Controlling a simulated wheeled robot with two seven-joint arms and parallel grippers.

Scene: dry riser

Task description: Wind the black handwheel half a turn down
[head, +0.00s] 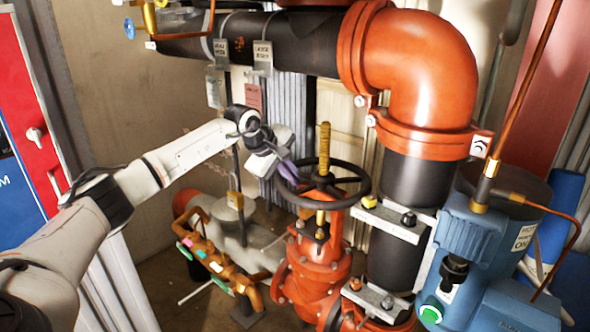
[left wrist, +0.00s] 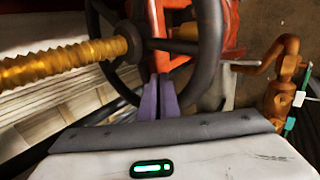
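The black handwheel (head: 360,190) sits level on the threaded brass stem (head: 324,150) of an orange-red valve (head: 312,268). My left gripper (head: 289,173) comes in from the left, and its purple fingers are at the wheel's left rim. In the left wrist view, the fingers of my left gripper (left wrist: 161,97) lie close together, with only a thin line between them. They overlap the near rim of the handwheel (left wrist: 209,55), tips pointing inward towards the hub. No part of the wheel shows clearly between them. Contact with the rim cannot be told. My right gripper is not in view.
A thick black pipe with an orange elbow (head: 425,70) stands behind and right of the wheel. A blue pump (head: 482,250) is at the right. Orange pipework with coloured tags (head: 205,250) is below my left arm. Hanging tags (head: 262,58) are above.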

